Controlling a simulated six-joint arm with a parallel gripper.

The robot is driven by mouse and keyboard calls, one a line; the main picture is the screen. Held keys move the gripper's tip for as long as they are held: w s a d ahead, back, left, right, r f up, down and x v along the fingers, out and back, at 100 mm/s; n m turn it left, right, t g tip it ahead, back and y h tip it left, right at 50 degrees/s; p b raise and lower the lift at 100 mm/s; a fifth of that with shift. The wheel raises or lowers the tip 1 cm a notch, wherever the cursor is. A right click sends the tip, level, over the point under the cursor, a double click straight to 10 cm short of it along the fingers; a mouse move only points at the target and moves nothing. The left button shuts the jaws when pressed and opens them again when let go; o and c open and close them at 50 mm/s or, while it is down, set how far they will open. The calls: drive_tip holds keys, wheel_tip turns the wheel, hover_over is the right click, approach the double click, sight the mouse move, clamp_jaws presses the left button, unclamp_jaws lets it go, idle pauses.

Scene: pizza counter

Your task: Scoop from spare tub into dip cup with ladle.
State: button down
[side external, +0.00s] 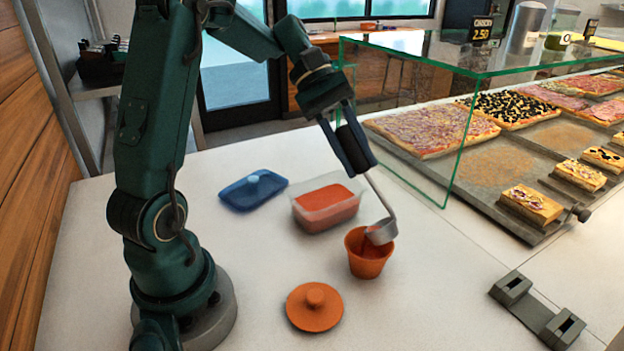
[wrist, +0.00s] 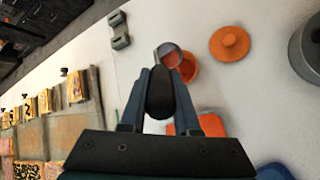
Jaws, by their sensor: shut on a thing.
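My gripper (side external: 354,148) is shut on the dark handle of the ladle (side external: 381,230). The ladle's metal bowl is tilted at the mouth of the orange dip cup (side external: 368,262), with red sauce showing in it. The wrist view shows the ladle bowl (wrist: 168,55) with red sauce, overlapping the cup (wrist: 189,68). The spare tub (side external: 327,214) is a clear box of red-orange sauce, behind and left of the cup; my gripper partly hides it in the wrist view (wrist: 212,124). How full the cup is cannot be seen.
An orange lid (side external: 315,307) lies in front of the cup. A blue lid (side external: 253,190) lies left of the tub. A glass guard (side external: 452,165) and pizza trays stand to the right. A grey two-slot holder (side external: 538,311) sits at the front right.

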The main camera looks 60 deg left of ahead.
drive_tip(key=shift+s+a+f+t+h, duration=0.2)
drive_tip(key=shift+a+f+h, duration=0.25)
drive_tip(key=shift+a+h, duration=0.35)
drive_tip(key=shift+s+a+f+t+h, duration=0.2)
drive_tip(key=shift+a+f+h, duration=0.25)
drive_tip(key=shift+a+h, duration=0.3)
idle(2.3)
drive_tip(key=shift+s+a+f+t+h+p, duration=0.2)
drive_tip(key=shift+a+f+h, duration=0.25)
drive_tip(key=shift+f+h, duration=0.25)
drive_tip(key=shift+s+a+f+t+h+p, duration=0.1)
drive_tip(key=shift+a+f+t+h+p, duration=0.1)
drive_tip(key=shift+a+f+h, duration=0.4)
idle(2.2)
drive_tip(key=shift+w+d+r+g+y, duration=0.15)
drive_tip(key=shift+d+r+y, duration=0.4)
drive_tip(key=shift+r+y, duration=0.05)
drive_tip(key=shift+w+d+r+g+y, duration=0.1)
drive_tip(key=shift+d+r+g+y, duration=0.05)
drive_tip(key=shift+d+r+y, duration=0.45)
drive_tip(key=shift+r, duration=0.1)
